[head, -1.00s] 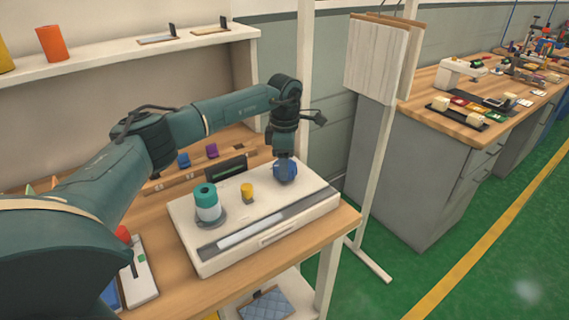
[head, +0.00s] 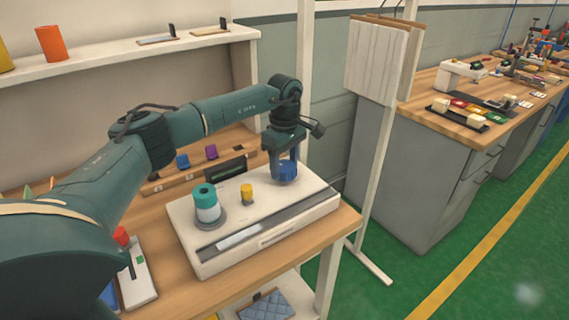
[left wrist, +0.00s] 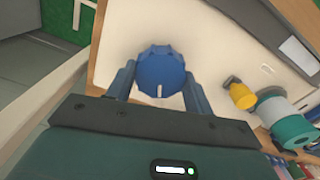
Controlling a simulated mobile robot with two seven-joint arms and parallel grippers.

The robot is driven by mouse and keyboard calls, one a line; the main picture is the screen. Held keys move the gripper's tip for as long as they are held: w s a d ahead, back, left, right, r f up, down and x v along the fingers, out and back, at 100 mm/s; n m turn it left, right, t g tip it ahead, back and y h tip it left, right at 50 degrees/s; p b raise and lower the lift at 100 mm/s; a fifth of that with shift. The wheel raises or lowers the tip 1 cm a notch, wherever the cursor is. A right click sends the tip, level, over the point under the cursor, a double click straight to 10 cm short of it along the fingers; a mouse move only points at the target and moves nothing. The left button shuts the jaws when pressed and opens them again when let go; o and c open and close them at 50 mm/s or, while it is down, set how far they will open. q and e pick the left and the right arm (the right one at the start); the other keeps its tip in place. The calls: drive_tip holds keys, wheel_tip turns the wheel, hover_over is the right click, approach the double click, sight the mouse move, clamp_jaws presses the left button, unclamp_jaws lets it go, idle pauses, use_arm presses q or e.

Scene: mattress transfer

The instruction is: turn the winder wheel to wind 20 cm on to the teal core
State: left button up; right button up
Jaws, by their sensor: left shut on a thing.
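The blue winder wheel (head: 287,171) stands at the back right of a white winder box (head: 262,239). In the left wrist view the wheel (left wrist: 160,70) is a ridged knob with a white mark at its lower edge. My left gripper (head: 284,178) comes down from above and is shut on the wheel; its fingers (left wrist: 160,88) lie on both sides of it. The teal core (head: 205,192) stands upright at the box's left, with white material around its lower part. A small yellow post (head: 247,192) stands between core and wheel. My right gripper is not in view.
The box sits on a wooden bench (head: 185,288). A dark display (head: 226,170) and blue and purple pieces are behind it. A white stand with hanging sheets (head: 376,58) is to the right. Green floor (head: 420,275) is open beyond the bench.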

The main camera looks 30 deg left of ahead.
sight(285, 166)
use_arm(q)
drive_tip(key=shift+r, duration=0.1)
idle(0.3)
drive_tip(key=o, duration=1)
drive_tip(key=shift+c, duration=0.2)
wheel_tip(285, 166, up, 13)
drive_tip(key=b, duration=0.1)
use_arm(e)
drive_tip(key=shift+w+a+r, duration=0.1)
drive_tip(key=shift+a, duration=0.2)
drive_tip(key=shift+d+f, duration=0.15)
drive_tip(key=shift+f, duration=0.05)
